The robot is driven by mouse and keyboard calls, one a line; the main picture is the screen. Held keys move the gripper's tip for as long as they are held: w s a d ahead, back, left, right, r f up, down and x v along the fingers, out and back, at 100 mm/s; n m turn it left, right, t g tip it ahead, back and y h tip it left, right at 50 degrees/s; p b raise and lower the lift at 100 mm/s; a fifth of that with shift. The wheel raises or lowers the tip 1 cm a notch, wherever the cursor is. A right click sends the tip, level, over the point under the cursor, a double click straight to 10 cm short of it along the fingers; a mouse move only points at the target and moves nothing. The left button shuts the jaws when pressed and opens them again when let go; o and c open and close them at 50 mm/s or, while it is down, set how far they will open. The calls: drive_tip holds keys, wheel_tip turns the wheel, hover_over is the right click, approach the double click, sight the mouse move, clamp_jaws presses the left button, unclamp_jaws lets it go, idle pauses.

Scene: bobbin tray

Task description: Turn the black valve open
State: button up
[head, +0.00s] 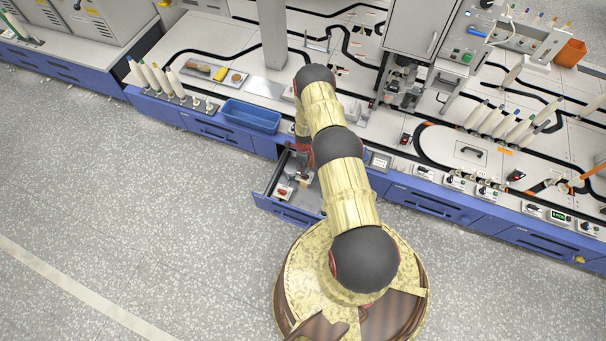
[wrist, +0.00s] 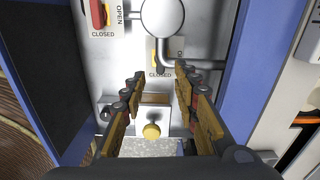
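My gripper (wrist: 159,73) is open, with nothing seen between its fingers, and points into the pulled-out drawer (head: 288,212). In the wrist view a dark grey upright handle (wrist: 161,58) stands over a yellow patch, just above a CLOSED label and between the fingertips; it appears to be the black valve. It lies along a bent grey pipe, so its outline is hard to separate. I cannot tell whether the fingers touch it. A red valve handle (wrist: 98,14) is at the upper left, upright beside OPEN and CLOSED labels. In the head view my arm hides most of the gripper.
A round white-faced gauge (wrist: 162,17) sits above the pipe. A yellow knob (wrist: 152,131) is below, between the fingers. Blue drawer walls (wrist: 216,85) stand close on the right. A blue bin (head: 250,117) stands on the bench left of the drawer. The floor in front is clear.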

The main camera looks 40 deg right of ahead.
sight(304, 176)
drive_tip(key=shift+w+m, duration=0.1)
drive_tip(key=shift+m, duration=0.3)
drive_tip(key=shift+f, duration=0.2)
wheel_tip(304, 176, down, 7)
drive_tip(key=b, duration=0.3)
drive_tip(key=shift+f, duration=0.2)
drive_tip(key=shift+c, duration=0.7)
clamp_jaws()
